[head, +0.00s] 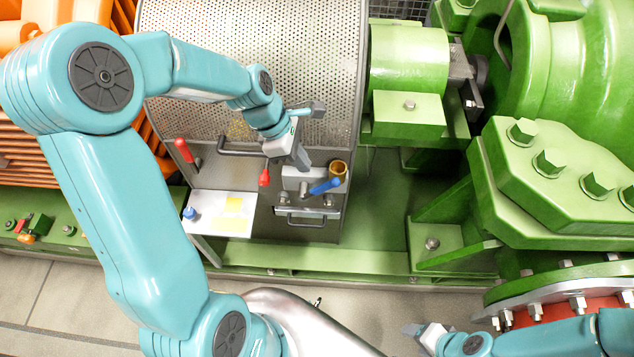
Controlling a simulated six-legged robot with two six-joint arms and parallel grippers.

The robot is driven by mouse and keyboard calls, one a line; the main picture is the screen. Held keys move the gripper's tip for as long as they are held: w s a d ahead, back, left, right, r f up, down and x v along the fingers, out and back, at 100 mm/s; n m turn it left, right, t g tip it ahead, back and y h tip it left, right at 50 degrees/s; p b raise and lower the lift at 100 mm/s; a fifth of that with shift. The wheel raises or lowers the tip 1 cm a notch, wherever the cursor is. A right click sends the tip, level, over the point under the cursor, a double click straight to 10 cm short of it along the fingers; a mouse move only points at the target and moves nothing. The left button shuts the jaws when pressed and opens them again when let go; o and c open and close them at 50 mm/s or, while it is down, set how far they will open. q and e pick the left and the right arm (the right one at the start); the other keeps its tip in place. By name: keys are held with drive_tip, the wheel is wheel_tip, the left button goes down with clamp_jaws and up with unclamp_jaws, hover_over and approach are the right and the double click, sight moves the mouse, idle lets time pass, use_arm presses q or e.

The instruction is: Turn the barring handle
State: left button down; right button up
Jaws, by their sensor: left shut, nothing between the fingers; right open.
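My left gripper (304,164) is shut and empty, pointing down in front of the perforated guard, just above the lever area. A blue-gripped lever (325,187) lies below and right of its fingertips, beside a grey block and a brass cup (338,168). A red-knobbed lever (264,177) stands just left of the fingertips. Another red-handled lever (185,151) is further left. I cannot tell for certain which of these is the barring handle. My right gripper (412,331) is open at the bottom, low over the floor and away from the levers.
The perforated guard (250,50) rises behind the levers. Green bolted machine casing (560,180) fills the right. Pale floor (90,310) lies in front.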

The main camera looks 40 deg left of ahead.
sight(322, 185)
use_arm(q)
drive_tip(key=shift+n, duration=0.3)
drive_tip(key=x, duration=0.5)
drive_tip(key=w+x, duration=0.1)
drive_tip(key=x, duration=0.2)
drive_tip(key=shift+a+f, duration=0.25)
drive_tip(key=shift+a, duration=0.1)
use_arm(e)
drive_tip(key=shift+s+f, duration=0.15)
drive_tip(key=shift+f, duration=0.45)
use_arm(q)
drive_tip(key=shift+t, duration=0.3)
